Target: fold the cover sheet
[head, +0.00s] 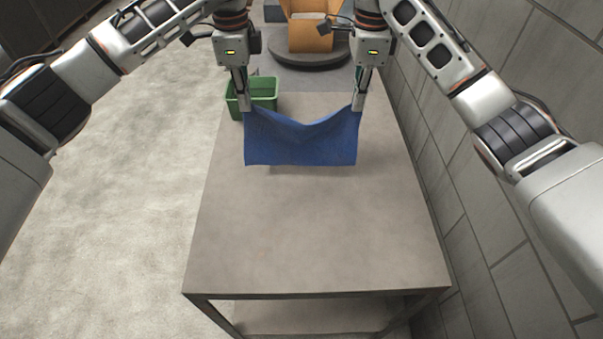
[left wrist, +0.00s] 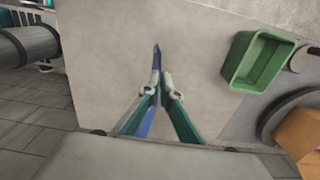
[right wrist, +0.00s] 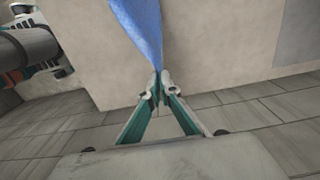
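The blue cover sheet (head: 300,143) hangs between my two grippers over the far part of the table, its top edge sagging in the middle. My left gripper (head: 244,106) is shut on its upper left corner; in the left wrist view the sheet (left wrist: 156,58) shows as a thin blue strip at the fingertips (left wrist: 160,88). My right gripper (head: 358,104) is shut on its upper right corner; in the right wrist view the sheet (right wrist: 143,30) runs up from the fingertips (right wrist: 160,80). The lower edge appears to hang just above the tabletop, with a faint shadow below.
The grey-brown table (head: 310,235) is bare in its middle and near part. A green bin (head: 262,92) stands by the far left corner, near my left gripper. A block wall (head: 480,170) runs close along the right.

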